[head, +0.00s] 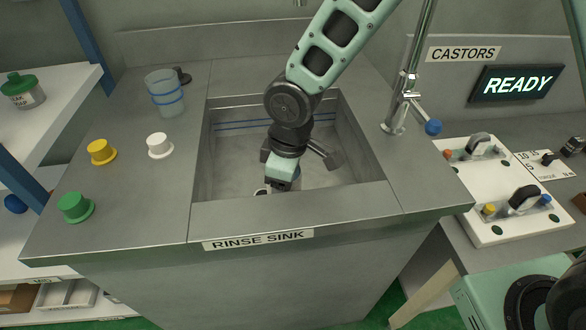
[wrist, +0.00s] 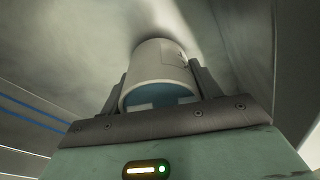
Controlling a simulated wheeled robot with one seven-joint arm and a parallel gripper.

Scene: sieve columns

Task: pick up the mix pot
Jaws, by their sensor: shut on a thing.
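A pale, round-walled pot, seemingly the mix pot (wrist: 158,62), is between the two fingers of my gripper (wrist: 160,84) in the wrist view. Its near end shows a blue-teal face. A small mark shows on its side. In the head view my gripper (head: 280,184) points down inside the rinse sink (head: 226,172), near its front wall. It is shut on the pot, which is mostly hidden there behind the gripper and the wall. I cannot tell whether the pot touches the sink floor.
The sink walls surround my gripper. A clear blue-banded cup (head: 165,95), a white cap (head: 159,146), a yellow cap (head: 101,151) and a green cap (head: 75,207) stand left of the sink. A tap (head: 396,116) rises at the right, beside a switch panel (head: 485,225).

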